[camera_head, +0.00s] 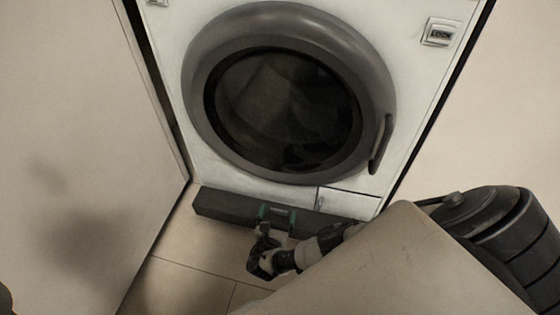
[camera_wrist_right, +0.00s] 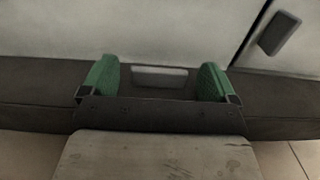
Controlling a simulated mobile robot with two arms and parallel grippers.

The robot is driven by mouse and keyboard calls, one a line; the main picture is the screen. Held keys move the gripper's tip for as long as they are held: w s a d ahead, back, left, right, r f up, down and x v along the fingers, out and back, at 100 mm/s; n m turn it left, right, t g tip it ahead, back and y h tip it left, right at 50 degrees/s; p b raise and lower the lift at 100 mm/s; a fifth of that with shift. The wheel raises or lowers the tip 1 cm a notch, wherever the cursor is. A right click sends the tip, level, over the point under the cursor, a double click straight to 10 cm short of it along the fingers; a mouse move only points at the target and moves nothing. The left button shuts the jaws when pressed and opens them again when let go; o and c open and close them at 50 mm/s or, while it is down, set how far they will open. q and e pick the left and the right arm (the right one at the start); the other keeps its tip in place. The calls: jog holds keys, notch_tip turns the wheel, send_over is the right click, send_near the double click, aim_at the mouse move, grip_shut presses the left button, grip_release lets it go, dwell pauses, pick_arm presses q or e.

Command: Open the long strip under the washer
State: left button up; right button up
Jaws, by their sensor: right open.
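The washer (camera_head: 300,191) is white with a large round grey door (camera_head: 285,95) that is closed. The long dark strip (camera_head: 225,204) runs along the bottom of the washer, just above the floor. It also shows in the right wrist view (camera_wrist_right: 40,95), with a small light grey plate (camera_wrist_right: 160,76) on it. My right gripper (camera_head: 277,215) is in front of the strip. Its two green fingertips are apart, one on each side of the light plate in the right wrist view (camera_wrist_right: 160,82). I cannot tell whether they touch the strip. My left gripper is not in view.
A pale panel (camera_head: 75,130) stands close on the left of the washer. A small flap (camera_head: 348,204) sits at the washer's lower right, above the strip. Tiled floor (camera_head: 190,265) lies clear in front on the left.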

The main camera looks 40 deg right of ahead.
jog(key=c, duration=1.3)
